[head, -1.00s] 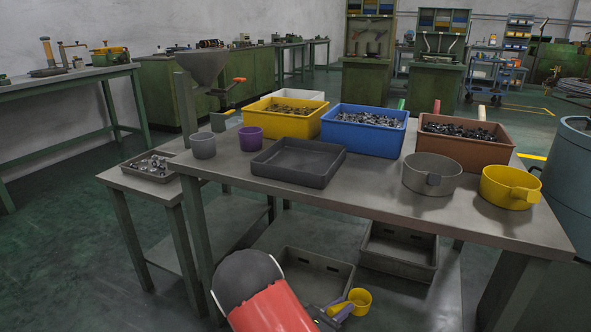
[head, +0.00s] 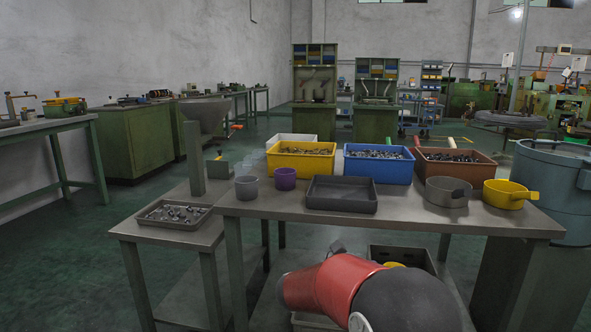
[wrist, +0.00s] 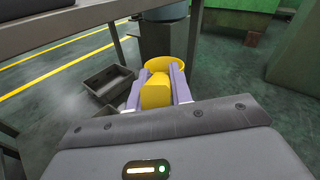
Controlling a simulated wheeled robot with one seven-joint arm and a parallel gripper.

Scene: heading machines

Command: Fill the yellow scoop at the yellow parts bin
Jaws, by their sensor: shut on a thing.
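The yellow scoop (wrist: 157,93) is in the wrist view, its handle between the purple fingers of my gripper (wrist: 156,86). My gripper is shut on it, and its round cup points away from me. In the head view my arm covers my gripper and most of the scoop; only a bit of yellow shows above the arm. The yellow parts bin (head: 301,168) stands at the back left of the worktable, full of small metal parts. The scoop is low, beside the table, away from this bin.
A blue-grey drum (head: 555,195) stands right.

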